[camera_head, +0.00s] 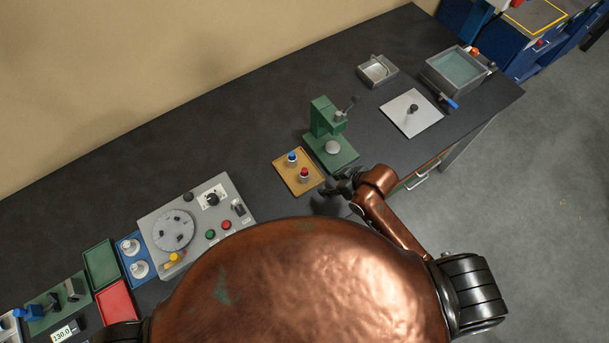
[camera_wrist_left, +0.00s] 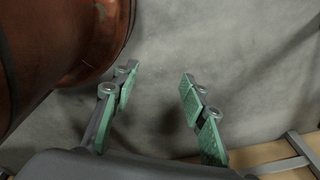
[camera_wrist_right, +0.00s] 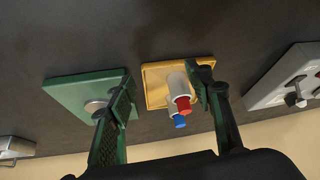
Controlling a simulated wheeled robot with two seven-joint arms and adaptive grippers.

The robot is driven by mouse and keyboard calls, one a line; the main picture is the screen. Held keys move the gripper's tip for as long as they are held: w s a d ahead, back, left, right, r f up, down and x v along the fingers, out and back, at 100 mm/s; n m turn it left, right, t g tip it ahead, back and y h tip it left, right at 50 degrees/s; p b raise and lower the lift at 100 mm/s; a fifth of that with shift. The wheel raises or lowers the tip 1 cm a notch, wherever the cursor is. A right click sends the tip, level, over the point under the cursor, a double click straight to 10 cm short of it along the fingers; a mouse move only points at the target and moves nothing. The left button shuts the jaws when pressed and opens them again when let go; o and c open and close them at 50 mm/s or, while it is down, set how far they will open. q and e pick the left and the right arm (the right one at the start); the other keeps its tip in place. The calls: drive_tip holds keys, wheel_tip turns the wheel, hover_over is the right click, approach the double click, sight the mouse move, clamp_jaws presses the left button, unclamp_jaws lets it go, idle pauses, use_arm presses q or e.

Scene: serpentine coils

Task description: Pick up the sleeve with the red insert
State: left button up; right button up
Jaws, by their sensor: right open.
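The sleeve with the red insert (camera_head: 304,173) stands upright on a tan tray (camera_head: 281,168). In the right wrist view the pale sleeve (camera_wrist_right: 176,83) with its red end lies between the lines of my right fingers, nearer the right-hand one. A sleeve with a blue insert (camera_head: 292,157) stands close behind it; its blue end (camera_wrist_right: 180,121) shows in the right wrist view. My right gripper (camera_head: 337,187) is open and empty, just right of the tray; it also shows in the right wrist view (camera_wrist_right: 163,84). My left gripper (camera_wrist_left: 158,80) is open and empty over the floor.
A green press (camera_head: 331,145) stands close beside the tray, near my right gripper. A grey control box (camera_head: 190,222) with a dial is to the left. A grey plate (camera_head: 411,113) and metal bins (camera_head: 457,72) lie farther right. The bench behind the tray is clear.

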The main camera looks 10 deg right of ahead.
sight(306, 170)
drive_tip(key=w+a+r+n+g, duration=0.1)
drive_tip(key=a+n, duration=0.1)
drive_tip(key=w+a+r+n, duration=0.1)
drive_tip(key=w+a, duration=0.1)
drive_tip(key=w+a+r+n+g, duration=0.1)
drive_tip(key=w+a+r+n, duration=0.1)
drive_tip(key=shift+w+a+n+g+y, duration=0.15)
drive_tip(key=shift+a+n+g+y, duration=0.15)
drive_tip(key=shift+y, duration=0.1)
drive_tip(key=shift+n+g+h, duration=0.3)
drive_tip(key=shift+g+h, duration=0.1)
drive_tip(key=x, duration=0.4)
drive_tip(key=w+d+x, duration=0.1)
drive_tip(key=x, duration=0.1)
drive_tip(key=shift+f+p, duration=0.2)
drive_tip(key=shift+p, duration=0.15)
use_arm(q)
drive_tip(key=shift+w+r, duration=0.35)
use_arm(e)
clamp_jaws()
